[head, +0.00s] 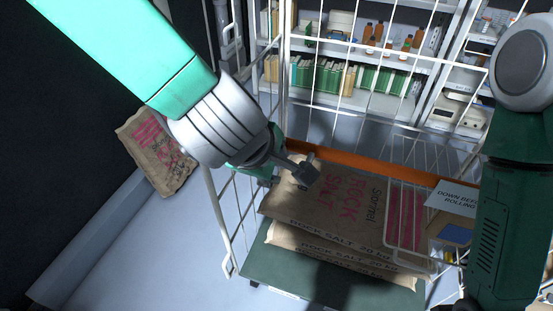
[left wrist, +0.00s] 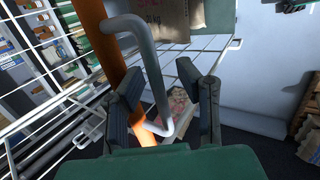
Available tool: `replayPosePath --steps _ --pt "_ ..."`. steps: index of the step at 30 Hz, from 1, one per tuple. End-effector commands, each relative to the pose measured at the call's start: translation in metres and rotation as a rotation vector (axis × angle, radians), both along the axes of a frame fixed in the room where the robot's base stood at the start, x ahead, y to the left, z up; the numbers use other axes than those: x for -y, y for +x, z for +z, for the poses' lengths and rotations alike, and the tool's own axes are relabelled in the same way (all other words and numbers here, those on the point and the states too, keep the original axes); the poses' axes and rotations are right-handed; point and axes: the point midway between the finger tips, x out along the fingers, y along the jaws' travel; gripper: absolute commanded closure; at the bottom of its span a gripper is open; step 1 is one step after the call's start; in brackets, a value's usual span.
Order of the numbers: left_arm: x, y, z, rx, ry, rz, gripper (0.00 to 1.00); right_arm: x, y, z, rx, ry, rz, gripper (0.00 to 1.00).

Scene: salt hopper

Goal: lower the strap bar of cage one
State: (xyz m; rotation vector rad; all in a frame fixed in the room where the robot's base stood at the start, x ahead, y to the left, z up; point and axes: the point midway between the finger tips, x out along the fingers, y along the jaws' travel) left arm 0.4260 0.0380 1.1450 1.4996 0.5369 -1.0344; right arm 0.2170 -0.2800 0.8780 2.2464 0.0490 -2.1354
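The orange strap bar (head: 365,170) runs across the white wire cage (head: 222,215), above the salt sacks; its label is not readable as a cage number. In the left wrist view the orange bar (left wrist: 100,42) rises at the left, with a bent grey handle (left wrist: 150,65) beside it. My left gripper (head: 303,170) is at the bar's left end, over the sacks. In the left wrist view its two fingers (left wrist: 160,72) stand apart with the handle between them; I cannot tell whether they touch it. My right gripper is hidden; only my right arm shows.
Rock salt sacks (head: 330,205) lie stacked on the cage's green base (head: 290,265). Another sack (head: 155,150) lies outside, at the left. A sign (head: 458,195) hangs at the right. Shelves (head: 375,100) stand behind. Pale floor (head: 150,245) is clear at the left.

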Motion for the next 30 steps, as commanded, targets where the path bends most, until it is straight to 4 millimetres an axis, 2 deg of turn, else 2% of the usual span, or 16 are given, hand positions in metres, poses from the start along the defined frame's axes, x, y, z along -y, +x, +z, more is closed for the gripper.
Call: replayPosePath --steps 11,14,24,30 --pt "-0.001 -0.003 0.006 0.004 -0.001 0.002 0.69 0.000 -0.003 0.001 0.002 0.000 0.000 0.57" --pt "-0.004 -0.008 0.016 0.005 -0.002 0.001 0.69 0.000 -0.003 0.001 0.002 -0.001 0.000 0.57" --pt "-0.018 -0.040 0.071 0.006 -0.001 0.002 0.69 0.000 -0.002 0.001 0.003 0.000 0.000 0.57" --pt "-0.023 -0.052 0.092 0.003 -0.001 0.002 0.69 0.000 -0.002 0.001 0.002 0.000 0.000 0.57"
